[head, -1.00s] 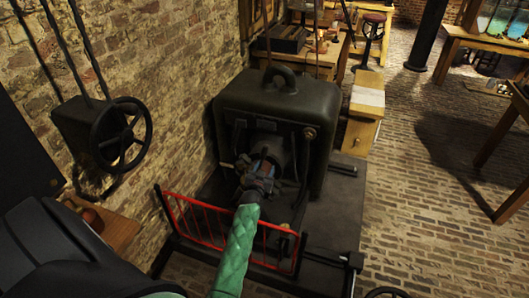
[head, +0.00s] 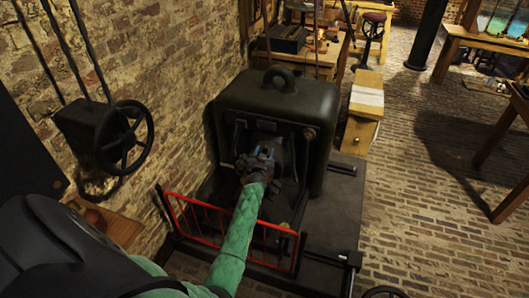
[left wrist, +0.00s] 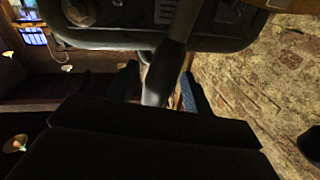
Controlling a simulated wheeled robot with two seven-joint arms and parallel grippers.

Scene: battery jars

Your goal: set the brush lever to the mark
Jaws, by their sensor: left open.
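The black machine (head: 277,100) with a ring on top stands against the brick wall. My left gripper (head: 258,160) is at its front, over the round opening, at the end of my green-sleeved arm. In the left wrist view, the two fingers of my left gripper (left wrist: 160,88) are apart. A dark bar with a paler end, seemingly the brush lever (left wrist: 155,84), reaches down between them. I cannot tell whether the fingers touch it. In the head view my gripper hides the lever, and I cannot make out the mark. My right gripper is not in view.
A red railing (head: 205,222) stands low in front of the machine, below my left arm. A handwheel (head: 124,138) on a wall box is at the left. The brick floor at the right is largely clear.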

